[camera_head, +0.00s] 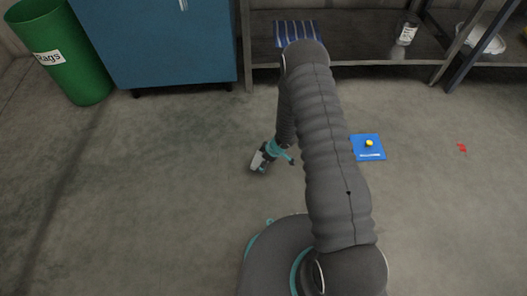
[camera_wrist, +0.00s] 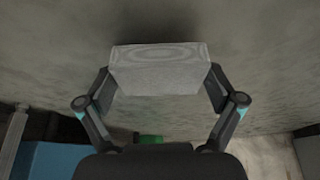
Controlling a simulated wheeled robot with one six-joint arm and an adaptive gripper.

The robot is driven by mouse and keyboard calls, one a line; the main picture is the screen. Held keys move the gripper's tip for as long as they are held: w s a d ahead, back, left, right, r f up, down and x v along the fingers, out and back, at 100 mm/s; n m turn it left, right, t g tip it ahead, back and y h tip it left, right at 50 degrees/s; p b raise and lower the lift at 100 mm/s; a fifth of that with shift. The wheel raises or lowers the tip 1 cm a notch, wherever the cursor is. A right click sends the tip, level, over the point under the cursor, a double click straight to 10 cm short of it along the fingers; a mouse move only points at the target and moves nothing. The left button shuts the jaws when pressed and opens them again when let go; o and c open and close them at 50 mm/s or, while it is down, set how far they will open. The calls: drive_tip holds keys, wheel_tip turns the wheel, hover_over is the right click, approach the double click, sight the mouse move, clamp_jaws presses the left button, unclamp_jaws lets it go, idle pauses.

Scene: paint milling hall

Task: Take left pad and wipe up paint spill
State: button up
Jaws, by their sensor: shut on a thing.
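In the wrist view, my gripper (camera_wrist: 160,88) is shut on a light grey pad (camera_wrist: 160,62), a block-like piece held between its two fingers. In the head view, my gripper (camera_head: 262,158) hangs left of my arm over the concrete floor, and the pad shows only as a small pale patch there. I cannot tell whether the pad touches the floor. A small red paint spill (camera_head: 462,147) lies on the floor at the far right, well away from my gripper. A blue sheet (camera_head: 368,154) with a yellow knob-like thing (camera_head: 369,143) on it lies right of my arm.
A green rags bin (camera_head: 75,65) and a blue cabinet (camera_head: 160,50) stand at the back left. A dark shelf (camera_head: 355,58) at the back holds a blue striped cloth (camera_head: 290,30), a jar (camera_head: 407,33) and a white bowl (camera_head: 484,40). The floor at left is clear.

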drive_tip(key=shift+r+p, duration=1.75)
drive_tip(key=shift+r, duration=0.55)
